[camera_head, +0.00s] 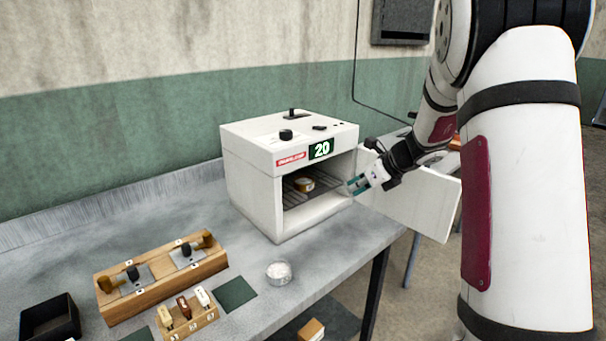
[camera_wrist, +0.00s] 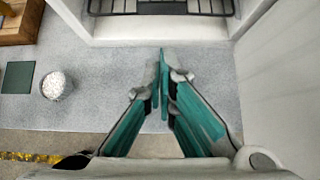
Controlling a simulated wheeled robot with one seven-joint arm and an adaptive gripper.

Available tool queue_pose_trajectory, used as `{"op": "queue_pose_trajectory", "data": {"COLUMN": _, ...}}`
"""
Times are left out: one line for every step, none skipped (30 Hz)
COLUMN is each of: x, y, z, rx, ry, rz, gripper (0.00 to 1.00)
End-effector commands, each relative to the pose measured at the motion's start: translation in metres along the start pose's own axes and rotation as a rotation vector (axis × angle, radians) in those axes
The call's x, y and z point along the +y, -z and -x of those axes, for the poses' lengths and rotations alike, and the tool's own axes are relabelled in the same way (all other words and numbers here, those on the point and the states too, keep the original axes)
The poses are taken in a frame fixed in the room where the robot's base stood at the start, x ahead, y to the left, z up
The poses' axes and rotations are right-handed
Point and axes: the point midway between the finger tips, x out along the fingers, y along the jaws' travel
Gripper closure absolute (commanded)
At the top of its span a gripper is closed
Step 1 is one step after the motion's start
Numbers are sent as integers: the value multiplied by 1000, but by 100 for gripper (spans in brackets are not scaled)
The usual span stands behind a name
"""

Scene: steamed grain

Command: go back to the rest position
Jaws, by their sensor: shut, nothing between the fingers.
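My gripper (camera_head: 358,184) is shut and empty, with teal fingers, in front of the oven's right side, near its open door. In the wrist view, my gripper (camera_wrist: 163,62) shows its fingertips together above the grey bench. The white box-shaped oven (camera_head: 252,181) stands on the bench with its door (camera_head: 422,196) swung open to the right. A small round tin (camera_head: 304,184) sits on the wire rack inside. The rack (camera_wrist: 160,7) shows at the top of the wrist view; the tin does not show there.
A small bowl of white grain (camera_head: 279,273) stands on the bench in front of the oven. A wooden rack (camera_head: 150,290), a small block holder (camera_head: 200,325) and a black box (camera_head: 50,318) are at left. The bench edge runs below the open door.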

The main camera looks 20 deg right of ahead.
Motion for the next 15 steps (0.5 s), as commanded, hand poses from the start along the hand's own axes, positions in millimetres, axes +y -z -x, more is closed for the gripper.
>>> {"op": "queue_pose_trajectory", "data": {"x": 0, "y": 0, "z": 0, "rx": 0, "ry": 0, "rz": 0, "gripper": 100}}
{"op": "queue_pose_trajectory", "data": {"x": 0, "y": 0, "z": 0, "rx": 0, "ry": 0, "rz": 0, "gripper": 100}}
{"op": "queue_pose_trajectory", "data": {"x": 1, "y": 0, "z": 1, "rx": 0, "ry": -2, "rz": 5, "gripper": 100}}
{"op": "queue_pose_trajectory", "data": {"x": 3, "y": -2, "z": 2, "rx": 0, "ry": -4, "rz": 15, "gripper": 100}}
{"op": "queue_pose_trajectory", "data": {"x": 7, "y": -3, "z": 4, "rx": 1, "ry": -9, "rz": 32, "gripper": 100}}
{"op": "queue_pose_trajectory", "data": {"x": 14, "y": -7, "z": 8, "rx": 1, "ry": -18, "rz": 66, "gripper": 100}}
{"op": "queue_pose_trajectory", "data": {"x": 22, "y": -10, "z": 12, "rx": 2, "ry": -28, "rz": 102, "gripper": 100}}
{"op": "queue_pose_trajectory", "data": {"x": 31, "y": -14, "z": 16, "rx": 4, "ry": -39, "rz": 147, "gripper": 100}}
{"op": "queue_pose_trajectory", "data": {"x": 45, "y": -18, "z": 25, "rx": 6, "ry": -56, "rz": 221, "gripper": 100}}
{"op": "queue_pose_trajectory", "data": {"x": 58, "y": -21, "z": 32, "rx": 9, "ry": -72, "rz": 285, "gripper": 100}}
{"op": "queue_pose_trajectory", "data": {"x": 72, "y": -25, "z": 39, "rx": 11, "ry": -90, "rz": 357, "gripper": 100}}
{"op": "queue_pose_trajectory", "data": {"x": 91, "y": -28, "z": 50, "rx": 14, "ry": -115, "rz": 459, "gripper": 100}}
{"op": "queue_pose_trajectory", "data": {"x": 106, "y": -29, "z": 59, "rx": 17, "ry": -133, "rz": 539, "gripper": 100}}
{"op": "queue_pose_trajectory", "data": {"x": 120, "y": -30, "z": 67, "rx": 20, "ry": -151, "rz": 620, "gripper": 100}}
{"op": "queue_pose_trajectory", "data": {"x": 138, "y": -30, "z": 79, "rx": 24, "ry": -175, "rz": 726, "gripper": 100}}
